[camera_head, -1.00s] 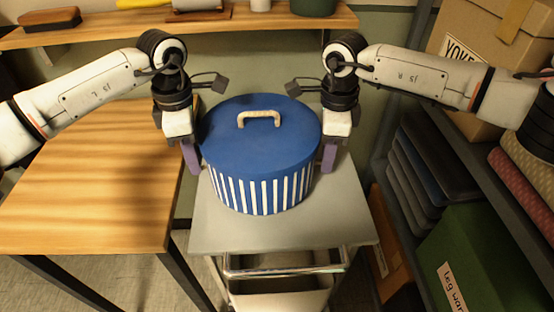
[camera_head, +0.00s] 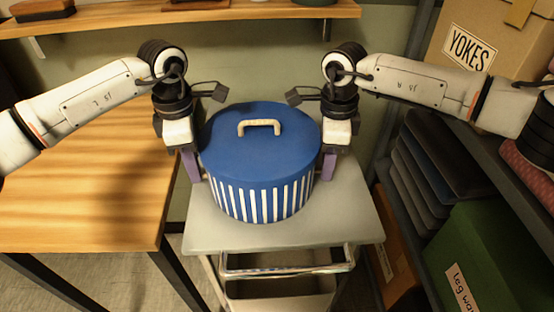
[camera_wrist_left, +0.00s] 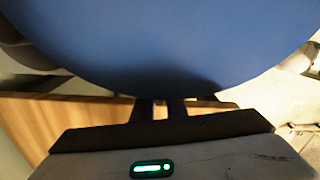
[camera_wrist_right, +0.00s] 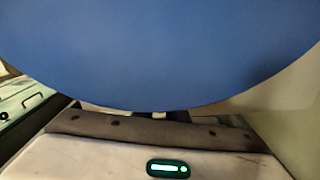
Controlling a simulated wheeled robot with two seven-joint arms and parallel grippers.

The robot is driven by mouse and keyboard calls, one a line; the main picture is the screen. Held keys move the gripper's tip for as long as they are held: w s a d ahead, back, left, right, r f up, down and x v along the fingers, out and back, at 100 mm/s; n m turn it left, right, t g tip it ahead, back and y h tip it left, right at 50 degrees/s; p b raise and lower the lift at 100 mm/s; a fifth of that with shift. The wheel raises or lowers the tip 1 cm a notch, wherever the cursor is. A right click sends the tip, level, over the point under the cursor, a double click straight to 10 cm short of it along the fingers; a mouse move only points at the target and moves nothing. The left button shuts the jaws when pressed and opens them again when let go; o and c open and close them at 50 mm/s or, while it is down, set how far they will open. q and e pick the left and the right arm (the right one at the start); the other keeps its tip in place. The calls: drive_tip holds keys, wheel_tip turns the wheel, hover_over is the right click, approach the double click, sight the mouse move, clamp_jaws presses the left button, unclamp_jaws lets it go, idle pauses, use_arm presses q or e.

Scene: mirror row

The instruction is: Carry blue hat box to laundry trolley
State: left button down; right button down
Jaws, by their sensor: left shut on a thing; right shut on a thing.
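The blue hat box (camera_head: 260,150) is round, with a plain blue lid, a pale handle on top and white stripes around its side. It is upright over the grey top of a trolley (camera_head: 345,215) with a chrome handle; I cannot tell whether its base touches that top. My left gripper (camera_head: 191,166) is shut on the box's left side and my right gripper (camera_head: 328,166) on its right side. The blue lid fills the upper part of the left wrist view (camera_wrist_left: 170,45) and the right wrist view (camera_wrist_right: 160,50). The gripping contacts are mostly hidden.
A wooden table (camera_head: 85,190) stands close on the left. A wooden wall shelf (camera_head: 240,12) runs behind my arms. On the right, a rack holds a carton marked YOKES (camera_head: 490,45), dark folded items (camera_head: 425,165) and a green box (camera_head: 480,255). Bare trolley top shows around the box.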

use_arm(q)
drive_tip(key=c, duration=2)
unclamp_jaws()
drive_tip(key=shift+d, duration=0.15)
drive_tip(key=shift+c, duration=0.2)
use_arm(e)
drive_tip(key=c, duration=2)
unclamp_jaws()
drive_tip(key=shift+a, duration=0.15)
drive_tip(key=shift+c, duration=0.2)
use_arm(q)
drive_tip(key=shift+o, duration=1.4)
use_arm(e)
drive_tip(key=shift+o, duration=1.4)
drive_tip(key=shift+f, duration=0.1)
use_arm(q)
wheel_tip(320, 180, up, 12)
drive_tip(key=shift+f, duration=0.1)
use_arm(e)
wheel_tip(320, 180, up, 12)
drive_tip(key=shift+r, duration=0.1)
use_arm(q)
drive_tip(key=shift+c, duration=0.5)
